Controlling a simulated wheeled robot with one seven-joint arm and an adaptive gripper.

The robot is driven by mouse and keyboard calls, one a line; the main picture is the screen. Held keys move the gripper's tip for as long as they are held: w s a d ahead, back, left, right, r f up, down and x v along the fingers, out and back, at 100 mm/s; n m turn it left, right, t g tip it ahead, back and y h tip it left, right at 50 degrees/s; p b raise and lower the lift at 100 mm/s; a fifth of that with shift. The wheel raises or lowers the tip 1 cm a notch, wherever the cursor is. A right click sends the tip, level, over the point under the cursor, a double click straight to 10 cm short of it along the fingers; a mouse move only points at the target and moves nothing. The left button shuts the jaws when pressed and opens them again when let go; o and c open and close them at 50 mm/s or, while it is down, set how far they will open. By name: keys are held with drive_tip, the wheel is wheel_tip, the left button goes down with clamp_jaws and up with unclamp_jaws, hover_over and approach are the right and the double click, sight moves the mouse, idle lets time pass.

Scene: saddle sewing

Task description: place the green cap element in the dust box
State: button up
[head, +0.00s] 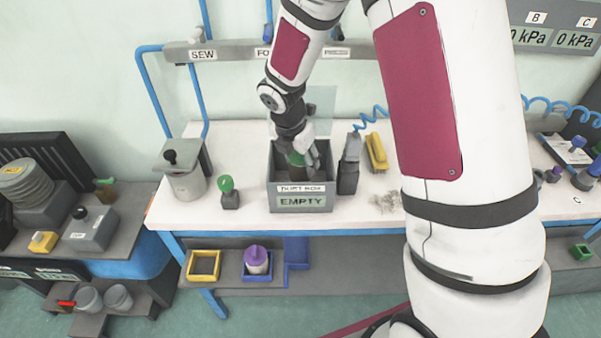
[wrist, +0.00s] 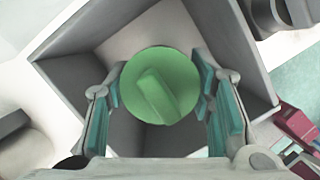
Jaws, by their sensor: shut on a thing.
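The dust box (head: 300,206) is a grey open-topped box on the white bench, labelled "DUST BOX" and "EMPTY". The green cap element (wrist: 158,86) is round with a raised bar on top. My gripper (wrist: 160,105) is shut on the cap, its teal pads on either side of it. In the wrist view the cap is over the open dust box, whose walls (wrist: 100,38) surround it. In the head view my gripper (head: 303,158) is at the mouth of the box, with a bit of green between the fingers. The cap's underside is hidden.
A grey canister (head: 185,183) and a green-knobbed item (head: 229,193) stand left of the box. A dark grey holder (head: 348,172) and a yellow item (head: 376,152) stand close on its right. Grey debris (head: 388,202) lies farther right. A rail with labels runs behind.

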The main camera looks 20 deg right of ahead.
sight(301, 174)
drive_tip(key=shift+f, duration=2.3)
drive_tip(key=shift+f, duration=0.15)
drive_tip(key=o, duration=1.2)
